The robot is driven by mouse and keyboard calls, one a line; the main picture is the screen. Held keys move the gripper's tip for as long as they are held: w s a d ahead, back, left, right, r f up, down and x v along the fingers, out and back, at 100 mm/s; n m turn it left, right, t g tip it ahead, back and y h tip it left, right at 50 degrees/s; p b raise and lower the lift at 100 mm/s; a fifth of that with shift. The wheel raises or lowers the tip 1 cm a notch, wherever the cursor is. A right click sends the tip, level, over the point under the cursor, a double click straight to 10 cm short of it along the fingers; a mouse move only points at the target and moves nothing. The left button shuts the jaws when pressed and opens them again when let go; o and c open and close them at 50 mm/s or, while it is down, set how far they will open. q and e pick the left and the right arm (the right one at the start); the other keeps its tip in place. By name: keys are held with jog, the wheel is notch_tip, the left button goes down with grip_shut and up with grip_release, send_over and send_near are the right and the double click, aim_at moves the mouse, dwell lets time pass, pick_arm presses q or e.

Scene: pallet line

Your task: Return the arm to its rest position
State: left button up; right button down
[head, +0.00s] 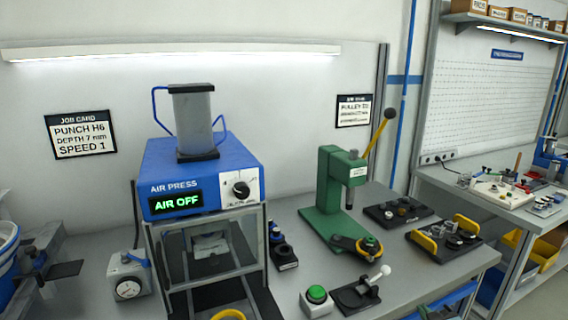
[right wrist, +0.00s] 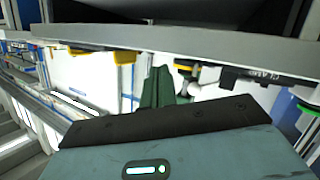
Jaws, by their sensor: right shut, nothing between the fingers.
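My right gripper (right wrist: 160,120) shows only in the right wrist view, as a teal housing with a small lit strip and a dark bar across its front. It is shut and holds nothing. It is below a grey bench edge (right wrist: 190,42), with no object touching it that I can see. Neither gripper can be made out in the head view, and the left one is in no view.
The bench carries a blue air press (head: 200,165) reading AIR OFF, a green arbor press (head: 330,215), a green button (head: 317,294), a dial gauge (head: 128,288) and dark trays (head: 398,213). A second bench (head: 480,190) stands at the right, past a gap.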

jog(key=s+a+f+g+y, duration=0.1)
jog(key=s+a+f, duration=0.2)
jog(key=s+f, duration=0.25)
jog(key=s+a+f+g, duration=0.1)
jog(key=s+a+f, duration=0.2)
jog(key=s+f, duration=0.3)
jog(key=s+a+f+g, duration=0.1)
jog(key=s+a, duration=0.2)
jog(key=s, duration=0.7)
jog(key=s+a+f+g+y, duration=0.1)
jog(key=s+a, duration=0.3)
jog(key=s, duration=0.6)
jog(key=s+a+f+m+g+y, duration=0.1)
jog(key=s+a+f, duration=0.1)
jog(key=s, duration=0.9)
jog(key=shift+a+f+g, duration=0.35)
jog(key=shift+a+g, duration=0.05)
jog(key=shift+a, duration=0.3)
